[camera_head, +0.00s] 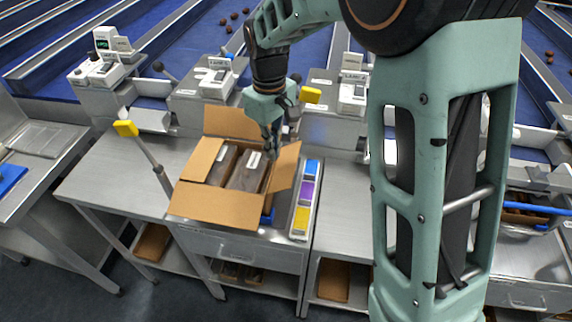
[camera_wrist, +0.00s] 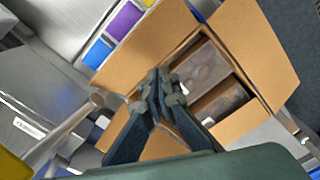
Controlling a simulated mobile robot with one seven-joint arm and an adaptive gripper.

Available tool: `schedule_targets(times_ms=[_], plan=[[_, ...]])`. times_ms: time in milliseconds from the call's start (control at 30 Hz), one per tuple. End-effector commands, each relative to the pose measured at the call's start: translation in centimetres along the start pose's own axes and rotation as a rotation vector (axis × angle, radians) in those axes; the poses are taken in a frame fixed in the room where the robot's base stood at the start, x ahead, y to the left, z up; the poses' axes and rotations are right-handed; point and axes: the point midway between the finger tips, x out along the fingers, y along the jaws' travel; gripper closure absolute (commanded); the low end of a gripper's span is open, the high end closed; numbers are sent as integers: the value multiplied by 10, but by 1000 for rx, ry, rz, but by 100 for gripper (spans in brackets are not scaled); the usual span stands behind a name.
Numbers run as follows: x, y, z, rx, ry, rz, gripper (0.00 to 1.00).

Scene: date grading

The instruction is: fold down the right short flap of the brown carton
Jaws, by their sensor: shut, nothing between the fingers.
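The brown carton (camera_head: 213,203) stands open on the metal bench, its flaps spread up and outward. Its right short flap (camera_head: 285,168) stands raised and leans outward; in the wrist view this flap (camera_wrist: 150,45) lies beside the coloured boxes. Dark brown packs (camera_head: 250,171) with white labels lie inside. My gripper (camera_head: 273,152) is shut and empty, pointing down near the carton's back right corner, close to the right flap. In the wrist view its fingertips (camera_wrist: 160,85) overlap the flap's edge and carton opening; I cannot tell whether they touch.
A tray (camera_head: 297,236) with blue, purple and yellow boxes stands just right of the carton. A yellow-tipped post (camera_head: 126,128) rises at the left. Scales and steel chutes line the back. The bench left of the carton (camera_head: 120,175) is clear.

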Motion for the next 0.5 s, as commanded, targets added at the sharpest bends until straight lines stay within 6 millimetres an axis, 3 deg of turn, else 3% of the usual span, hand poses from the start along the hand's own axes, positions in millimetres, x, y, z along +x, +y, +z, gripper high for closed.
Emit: schedule_targets(times_ms=[500], plan=[[-1, -11, -18, -2, 1, 0, 100]])
